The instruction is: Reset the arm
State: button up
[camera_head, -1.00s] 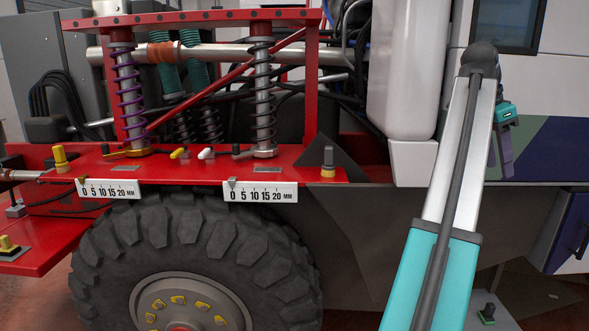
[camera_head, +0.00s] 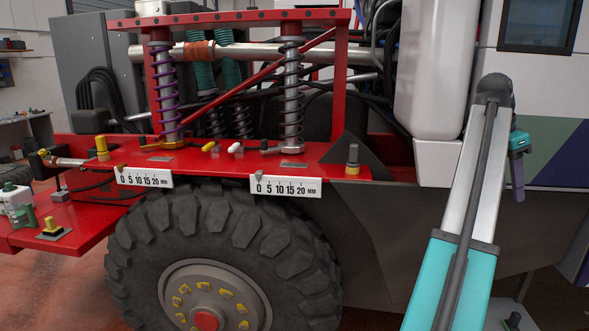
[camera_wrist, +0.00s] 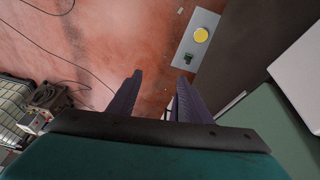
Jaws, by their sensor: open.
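My arm rises at the right of the head view, its teal and silver links in front of the truck's side. My gripper (camera_head: 517,180) hangs from the far end of the arm, with its purple fingers pointing down, right of the white tank. In the wrist view my gripper (camera_wrist: 155,95) shows two purple fingers apart with nothing between them, above the reddish floor. The gripper is open and empty. It appears apart from the truck, though the exact gap cannot be told.
The truck's red frame (camera_head: 230,175) carries coil springs and two millimetre scales, above a large tyre (camera_head: 215,235). A white tank (camera_head: 437,70) stands left of my arm. The wrist view shows a grey plate with a yellow button (camera_wrist: 201,35) and open floor (camera_wrist: 100,60).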

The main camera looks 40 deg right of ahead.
jog(key=w+a+f+n+y+b, duration=0.1)
jog(key=w+a+f+n, duration=0.2)
jog(key=w+f, duration=0.95)
jog(key=w+a+f+n+b, duration=0.1)
jog(key=w+a+f+n, duration=0.2)
jog(key=w+f, duration=0.9)
jog(key=w+a+f+n+b, duration=0.1)
jog(key=w+a+f+n, duration=0.15)
jog(key=a+f, duration=0.55)
jog(key=w+a+f+n+y+b, duration=0.15)
jog(key=w+a+f, duration=0.3)
jog(key=f, duration=0.65)
jog(key=w+a+f+n, duration=0.3)
jog(key=a+f, duration=0.4)
jog(key=f, duration=0.3)
jog(key=s+a+f+n+b, duration=0.3)
jog(key=a+f+n, duration=0.3)
jog(key=a+f, duration=1.8)
jog(key=s+a+f+n+g+b, duration=0.1)
jog(key=s+a+f+n, duration=0.2)
jog(key=s+a+f, duration=0.3)
jog(key=s+a+f+n+g+b, duration=0.1)
jog(key=s+a+f+n, duration=0.2)
jog(key=s+a+f, duration=0.4)
jog(key=s+a, duration=0.6)
jog(key=a, duration=0.1)
jog(key=shift+a+f+n+g, duration=0.2)
jog(key=shift+f+n+g, duration=0.1)
jog(key=shift+n+g, duration=0.1)
